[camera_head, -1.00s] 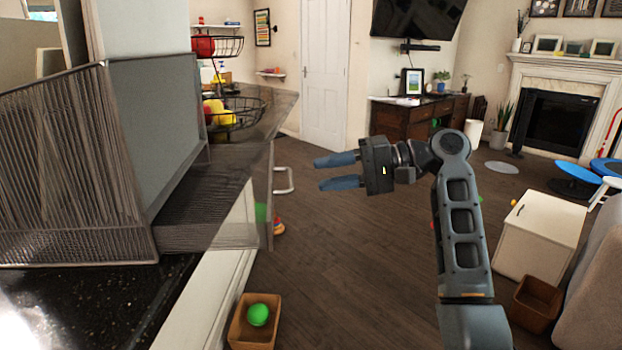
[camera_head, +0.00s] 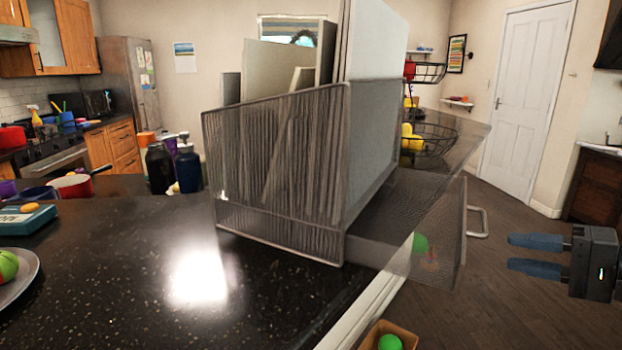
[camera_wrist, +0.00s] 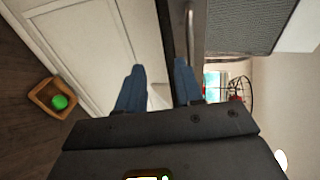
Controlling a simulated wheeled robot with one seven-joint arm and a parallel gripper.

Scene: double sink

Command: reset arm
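My gripper (camera_head: 538,256) is at the right edge of the head view, with its two blue fingers pointing left. The fingers are parted and nothing is between them. It hangs over the open floor, to the right of the mesh organizer (camera_head: 285,165) on the counter. In the wrist view the two fingers (camera_wrist: 159,88) are also apart and empty. Most of my arm is outside the head view.
The organizer's mesh drawer (camera_head: 452,235) sticks out past the counter edge towards my gripper. A box with a green ball (camera_head: 390,342) stands on the floor below. The dark counter (camera_head: 130,270) fills the lower left. Wire baskets (camera_head: 428,138) stand behind.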

